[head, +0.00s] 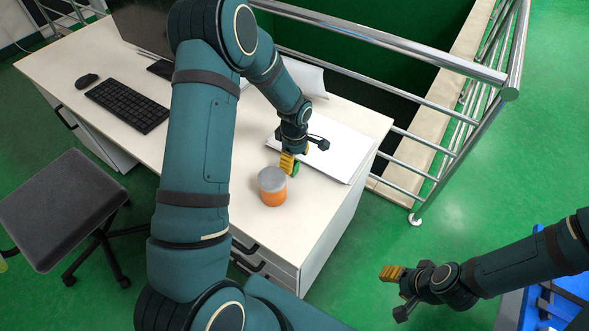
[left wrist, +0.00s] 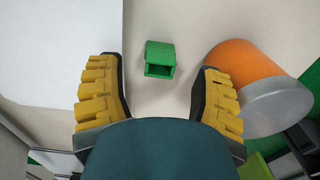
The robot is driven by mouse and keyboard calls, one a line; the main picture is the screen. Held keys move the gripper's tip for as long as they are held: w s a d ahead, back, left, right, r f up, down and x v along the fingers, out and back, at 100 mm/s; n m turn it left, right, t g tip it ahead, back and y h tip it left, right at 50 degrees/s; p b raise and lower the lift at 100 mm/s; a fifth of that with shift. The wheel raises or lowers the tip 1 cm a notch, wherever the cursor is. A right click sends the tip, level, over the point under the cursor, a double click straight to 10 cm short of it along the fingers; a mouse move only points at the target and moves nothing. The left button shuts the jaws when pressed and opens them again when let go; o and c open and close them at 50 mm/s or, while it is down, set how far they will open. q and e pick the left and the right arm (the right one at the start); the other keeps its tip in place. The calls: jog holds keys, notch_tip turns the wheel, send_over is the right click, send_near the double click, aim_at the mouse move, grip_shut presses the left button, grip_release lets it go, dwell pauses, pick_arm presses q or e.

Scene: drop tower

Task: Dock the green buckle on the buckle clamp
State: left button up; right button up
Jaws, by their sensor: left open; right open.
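The green buckle (left wrist: 160,58) is a small hollow block lying on the pale desk top in the left wrist view. My left gripper (left wrist: 158,82) is open above it, with one yellow-padded finger at each side of the view and the buckle just beyond the gap. In the head view a bit of green (head: 296,168) shows beside the left gripper (head: 288,162), mostly covered by it. My right gripper (head: 393,274) is open and empty over the green floor at the lower right. I cannot make out the buckle clamp in either view.
An orange jar with a grey lid (head: 272,187) stands close to my left gripper. White sheets (head: 335,148) lie behind it; a keyboard (head: 127,104) and mouse are at the left. Metal railing (head: 400,50) borders the desk. A blue surface (head: 545,290) is at the lower right.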

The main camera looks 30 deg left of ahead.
pick_arm(q)
notch_tip(320, 180, down, 3)
jog(key=shift+r, duration=0.2)
jog(key=c, duration=1.1)
grip_shut()
jog(key=shift+r, duration=0.15)
